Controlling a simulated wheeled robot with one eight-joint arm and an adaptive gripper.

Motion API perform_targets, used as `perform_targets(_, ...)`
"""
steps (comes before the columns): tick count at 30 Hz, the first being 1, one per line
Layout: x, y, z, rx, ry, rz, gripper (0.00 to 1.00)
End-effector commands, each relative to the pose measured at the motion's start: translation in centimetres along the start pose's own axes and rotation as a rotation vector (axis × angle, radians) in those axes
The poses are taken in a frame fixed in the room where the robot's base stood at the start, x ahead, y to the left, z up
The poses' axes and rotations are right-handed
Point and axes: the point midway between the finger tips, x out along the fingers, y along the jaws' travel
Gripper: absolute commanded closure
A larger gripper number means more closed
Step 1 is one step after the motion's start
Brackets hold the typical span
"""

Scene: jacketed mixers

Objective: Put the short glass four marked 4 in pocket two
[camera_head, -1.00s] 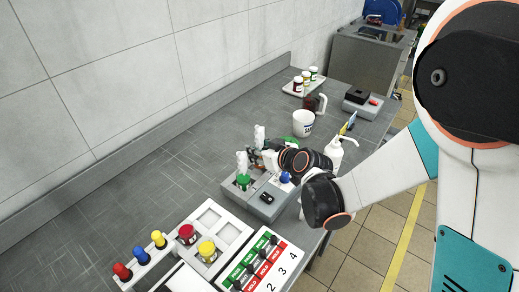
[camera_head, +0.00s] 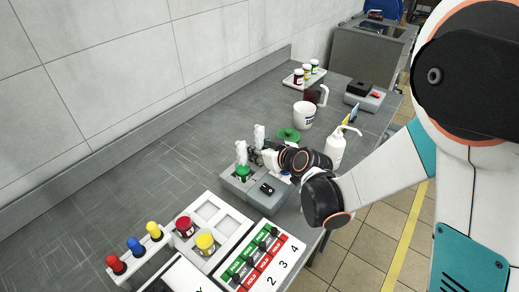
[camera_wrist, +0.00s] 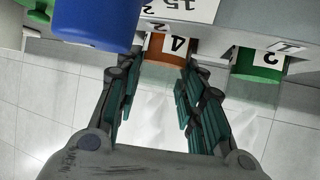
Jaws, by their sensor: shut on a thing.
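In the wrist view, upside down, a short clear glass with an orange band marked 4 (camera_wrist: 167,46) stands between the two fingers of my gripper (camera_wrist: 158,88). The fingers are closed on its sides. A green-banded one marked 2 (camera_wrist: 257,64) is to its right, apart from the fingers. In the head view my gripper (camera_head: 270,160) is at the back of the grey mixer block (camera_head: 262,200); the glass in it is hidden there. The white tray (camera_head: 222,210) has two empty pockets at its back; I cannot read its pocket numbers.
Red-lidded (camera_head: 185,226) and yellow-lidded (camera_head: 205,242) jars sit in the tray. A green-topped thing stands in the block (camera_head: 243,172). A green round thing (camera_head: 288,135) lies behind my gripper. A blue cylinder (camera_wrist: 95,22) is close in the wrist view.

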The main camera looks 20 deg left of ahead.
Motion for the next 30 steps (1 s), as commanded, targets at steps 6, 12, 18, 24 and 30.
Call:
perform_targets(6,-0.02,0.01,-0.03,0.0,0.0,0.0,0.55)
perform_targets(12,-0.02,0.0,-0.03,0.0,0.0,0.0,0.41)
perform_targets(18,-0.01,0.0,-0.02,0.0,0.0,0.0,0.26)
perform_targets(24,-0.01,-0.01,-0.01,0.0,0.0,0.0,0.21)
perform_targets(30,-0.04,-0.04,-0.06,0.0,0.0,-0.001,0.21)
